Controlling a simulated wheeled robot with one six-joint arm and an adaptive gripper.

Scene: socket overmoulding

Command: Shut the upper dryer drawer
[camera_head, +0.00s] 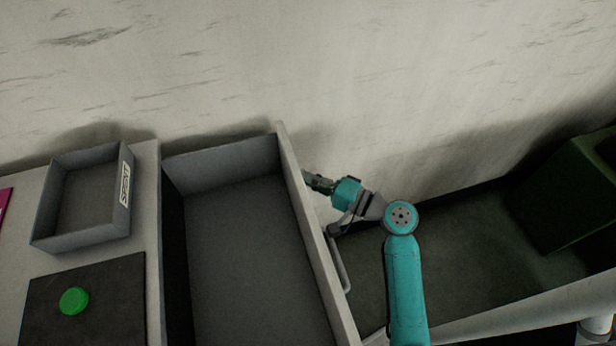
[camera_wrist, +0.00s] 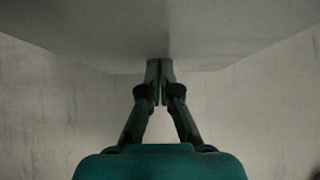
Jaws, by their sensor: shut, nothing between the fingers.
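The upper dryer drawer (camera_head: 250,250) is pulled out and looks empty in the head view. Its front panel (camera_head: 312,235) faces right, with a bar handle (camera_head: 339,262) on its outer side. My gripper (camera_head: 308,180) is at the outer face of this panel, near its far end and beyond the handle. In the wrist view my gripper (camera_wrist: 160,64) is shut and empty, with its fingertips at the edge of the pale panel (camera_wrist: 160,35). I cannot tell whether the tips touch the panel.
Left of the drawer, the cabinet top (camera_head: 150,220) carries a grey tray labelled SPENT (camera_head: 82,236) and a dark mat (camera_head: 110,300) with a green round piece (camera_head: 74,301). A wall (camera_head: 300,70) runs behind. A dark green box (camera_head: 570,200) stands at right.

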